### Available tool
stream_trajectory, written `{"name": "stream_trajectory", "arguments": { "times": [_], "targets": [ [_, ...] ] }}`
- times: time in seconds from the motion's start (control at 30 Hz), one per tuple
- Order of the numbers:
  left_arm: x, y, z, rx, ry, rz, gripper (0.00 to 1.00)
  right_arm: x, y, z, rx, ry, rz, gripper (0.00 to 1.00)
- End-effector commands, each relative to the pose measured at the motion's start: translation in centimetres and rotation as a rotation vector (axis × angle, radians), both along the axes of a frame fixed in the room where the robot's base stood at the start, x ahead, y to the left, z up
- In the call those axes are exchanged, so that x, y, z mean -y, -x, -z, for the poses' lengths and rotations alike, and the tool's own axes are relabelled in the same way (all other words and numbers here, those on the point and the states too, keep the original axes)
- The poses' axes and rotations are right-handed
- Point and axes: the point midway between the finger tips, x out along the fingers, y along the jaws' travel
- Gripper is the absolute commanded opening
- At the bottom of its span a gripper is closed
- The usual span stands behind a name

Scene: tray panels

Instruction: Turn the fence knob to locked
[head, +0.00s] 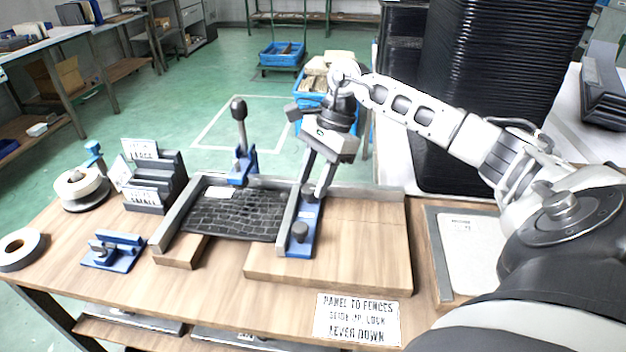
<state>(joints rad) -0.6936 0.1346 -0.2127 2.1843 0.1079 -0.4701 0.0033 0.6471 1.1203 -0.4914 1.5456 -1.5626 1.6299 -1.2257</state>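A blue fence plate (300,247) runs along the right side of a dark ribbed panel (235,215). It carries a dark knob (309,196) towards the back and another dark round knob (299,231) near its front end. My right gripper (311,191) points down at the rear knob, one finger on each side of it. The fingers are apart; I cannot tell whether they press on the knob or only surround it. No marking of the knob's position is readable. My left gripper is not in view.
An upright lever with a black ball (238,110) stands on a blue bracket behind the panel. A blue clamp block (113,250), tape rolls and a card holder (155,185) are at left. A printed sign (357,319) lies in front. Tall black stacked trays (490,90) stand behind my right arm.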

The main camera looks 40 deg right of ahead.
Motion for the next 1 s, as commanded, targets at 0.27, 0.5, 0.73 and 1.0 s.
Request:
{"name": "stream_trajectory", "arguments": {
  "times": [0.27, 0.5, 0.73, 1.0],
  "targets": [
    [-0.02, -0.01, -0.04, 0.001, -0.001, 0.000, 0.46, -0.40, -0.03, 0.91, 0.000, 0.000, -0.001, 0.39],
    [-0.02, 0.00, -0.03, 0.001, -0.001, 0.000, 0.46, -0.38, -0.03, 0.88, 0.000, 0.000, -0.001, 0.14],
    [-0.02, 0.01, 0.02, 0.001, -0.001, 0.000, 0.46, -0.37, -0.02, 0.87, 0.001, 0.000, 0.004, 0.07],
    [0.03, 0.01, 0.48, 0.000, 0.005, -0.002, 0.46, -0.34, 0.08, 0.99, -0.001, 0.001, 0.082, 0.07]
  ]
}}
